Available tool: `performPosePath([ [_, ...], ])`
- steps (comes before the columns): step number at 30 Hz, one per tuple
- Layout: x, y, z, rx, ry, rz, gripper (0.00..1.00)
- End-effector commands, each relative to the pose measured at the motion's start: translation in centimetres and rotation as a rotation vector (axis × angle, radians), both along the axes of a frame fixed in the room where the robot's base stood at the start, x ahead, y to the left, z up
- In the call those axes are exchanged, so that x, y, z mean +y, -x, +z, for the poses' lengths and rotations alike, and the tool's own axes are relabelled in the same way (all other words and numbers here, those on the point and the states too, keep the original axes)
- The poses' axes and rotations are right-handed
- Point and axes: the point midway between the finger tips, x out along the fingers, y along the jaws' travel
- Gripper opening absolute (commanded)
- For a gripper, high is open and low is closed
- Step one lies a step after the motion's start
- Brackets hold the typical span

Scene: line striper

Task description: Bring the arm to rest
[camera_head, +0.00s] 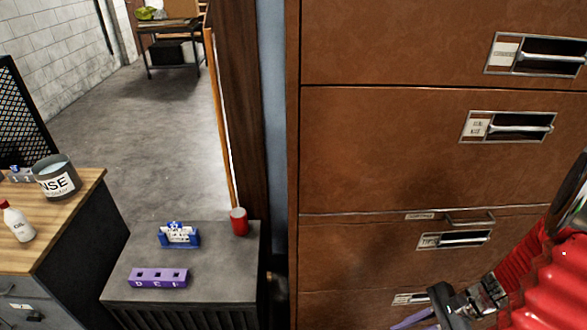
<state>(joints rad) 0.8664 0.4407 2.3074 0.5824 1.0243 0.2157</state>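My arm (545,275), with a red ribbed sleeve, enters at the lower right, in front of the brown drawer cabinet. My gripper (420,320) is at its end, by the bottom edge of the picture, pointing down and left. Its dark body shows, but the finger ends are small and partly cut off by the frame edge. I cannot tell whether it is open or shut, or whether it holds anything.
A brown drawer cabinet (385,150) with metal label handles fills the right side. A low dark cabinet (215,270) bears a blue holder (180,238), a red cup (239,222) and a purple block (158,278). A wooden-topped bench (70,215) holds a grey tin (57,180) and white bottle (17,224). Open floor (150,120) lies behind.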

Motion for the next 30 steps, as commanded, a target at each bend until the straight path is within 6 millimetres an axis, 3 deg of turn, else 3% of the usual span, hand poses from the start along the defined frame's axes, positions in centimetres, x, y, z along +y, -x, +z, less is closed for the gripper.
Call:
performPosePath([
  [15,1.3,0.1,6.8,-0.202,0.336,0.541,0.16],
  [30,3.3,-0.7,13.8,-0.392,0.634,0.955,0.16],
])
